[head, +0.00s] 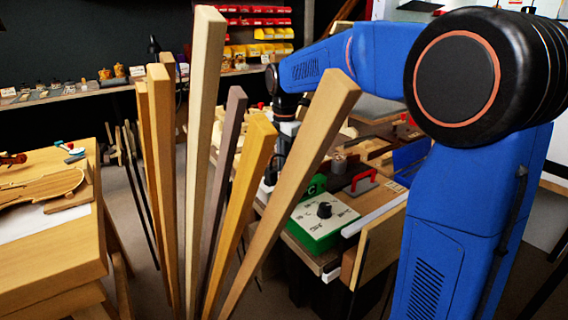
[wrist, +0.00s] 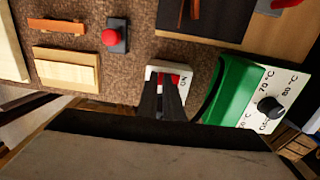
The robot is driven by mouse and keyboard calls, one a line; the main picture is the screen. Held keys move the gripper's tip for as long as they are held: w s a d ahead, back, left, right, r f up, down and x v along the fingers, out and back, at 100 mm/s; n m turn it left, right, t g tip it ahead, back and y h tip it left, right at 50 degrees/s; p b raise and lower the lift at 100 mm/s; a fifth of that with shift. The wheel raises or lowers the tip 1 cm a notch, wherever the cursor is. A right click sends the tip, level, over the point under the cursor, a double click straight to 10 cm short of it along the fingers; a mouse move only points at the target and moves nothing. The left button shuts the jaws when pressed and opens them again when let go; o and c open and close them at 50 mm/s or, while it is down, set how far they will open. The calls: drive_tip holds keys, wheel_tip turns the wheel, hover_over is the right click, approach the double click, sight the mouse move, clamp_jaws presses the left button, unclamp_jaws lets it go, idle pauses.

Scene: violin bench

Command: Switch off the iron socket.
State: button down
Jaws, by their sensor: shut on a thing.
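The iron socket (wrist: 152,73) is a small white plate in the middle of the wrist view, lying on the brown bench top. It has a red rocker switch (wrist: 174,78) and the letters ON beside it. My gripper (wrist: 169,86) reaches in from below, its two dark fingers close together, with their tips at the red switch and shut on it. The fingers hide part of the switch and the plate, so I cannot tell which way the rocker is tipped. In the head view wooden strips hide my fingers and most of the socket area.
A green control box (head: 324,219) with a black dial stands close to the right of the socket; it also shows in the wrist view (wrist: 228,88). A red button (wrist: 112,37) and a pale wooden block (wrist: 66,70) lie to the left. Tall wooden strips (head: 205,110) stand in front.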

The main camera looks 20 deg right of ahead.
drive_tip(key=shift+s+f, duration=0.2)
drive_tip(key=shift+f, duration=0.45)
drive_tip(key=shift+s+d, duration=0.2)
drive_tip(key=shift+s, duration=0.35)
drive_tip(key=shift+r, duration=0.35)
wheel_tip(320, 180, up, 15)
drive_tip(key=shift+w+f, duration=0.2)
drive_tip(key=shift+w, duration=0.1)
